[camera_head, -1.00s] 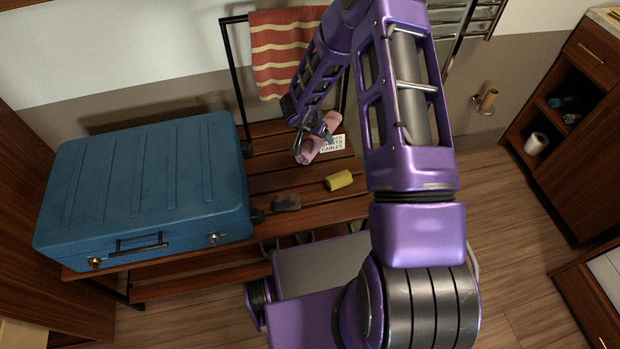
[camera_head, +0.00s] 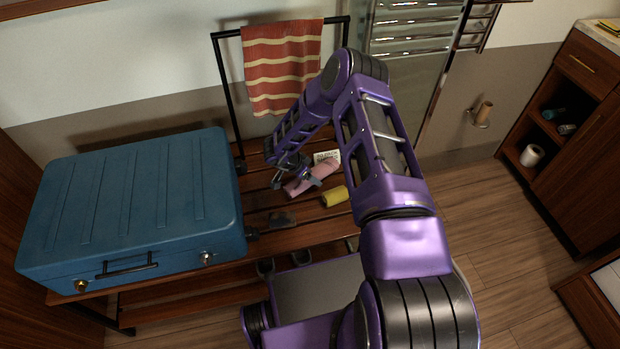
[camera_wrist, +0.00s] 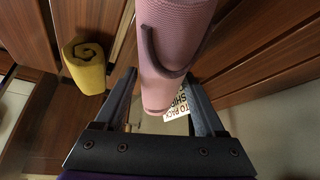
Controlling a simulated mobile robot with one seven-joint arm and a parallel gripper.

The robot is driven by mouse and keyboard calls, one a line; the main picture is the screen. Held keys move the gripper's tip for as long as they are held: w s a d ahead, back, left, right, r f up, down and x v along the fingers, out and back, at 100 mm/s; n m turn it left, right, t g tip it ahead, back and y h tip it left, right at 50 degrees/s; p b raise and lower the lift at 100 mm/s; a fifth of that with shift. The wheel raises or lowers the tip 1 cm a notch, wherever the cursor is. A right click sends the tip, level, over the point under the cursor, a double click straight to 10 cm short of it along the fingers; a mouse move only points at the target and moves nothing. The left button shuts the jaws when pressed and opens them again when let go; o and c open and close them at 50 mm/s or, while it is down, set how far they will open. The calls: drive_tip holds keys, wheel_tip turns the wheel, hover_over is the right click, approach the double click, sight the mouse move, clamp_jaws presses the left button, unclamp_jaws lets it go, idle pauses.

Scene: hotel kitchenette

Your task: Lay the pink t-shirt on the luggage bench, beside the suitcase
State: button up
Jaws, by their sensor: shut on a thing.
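The pink t-shirt, a rolled bundle (camera_head: 323,169), is held by my gripper (camera_head: 301,180) over the right part of the slatted wooden luggage bench (camera_head: 257,203). In the wrist view the pink roll (camera_wrist: 180,28) runs between my two fingers (camera_wrist: 163,95), with a dark curved strip across it. My gripper is shut on the roll. I cannot tell whether the roll touches the slats. The closed blue suitcase (camera_head: 135,200) fills the left part of the bench, with a gap between it and my gripper.
A yellow roll (camera_head: 335,196) lies just in front of the pink roll; it also shows in the wrist view (camera_wrist: 86,70). A small dark item (camera_head: 281,219) lies near the front edge. A printed card (camera_head: 327,157) lies behind. A striped towel (camera_head: 283,65) hangs on the rear rail.

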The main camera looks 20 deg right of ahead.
drive_tip(key=shift+f, duration=0.3)
drive_tip(key=shift+f, duration=0.1)
drive_tip(key=shift+f, duration=0.15)
drive_tip(key=o, duration=1.5)
drive_tip(key=shift+r, duration=0.2)
drive_tip(key=shift+a+r, duration=0.1)
drive_tip(key=shift+r, duration=0.2)
drive_tip(key=p+v, duration=0.2)
drive_tip(key=v, duration=0.9)
drive_tip(key=shift+s+a+r, duration=0.1)
drive_tip(key=shift+a+r, duration=0.05)
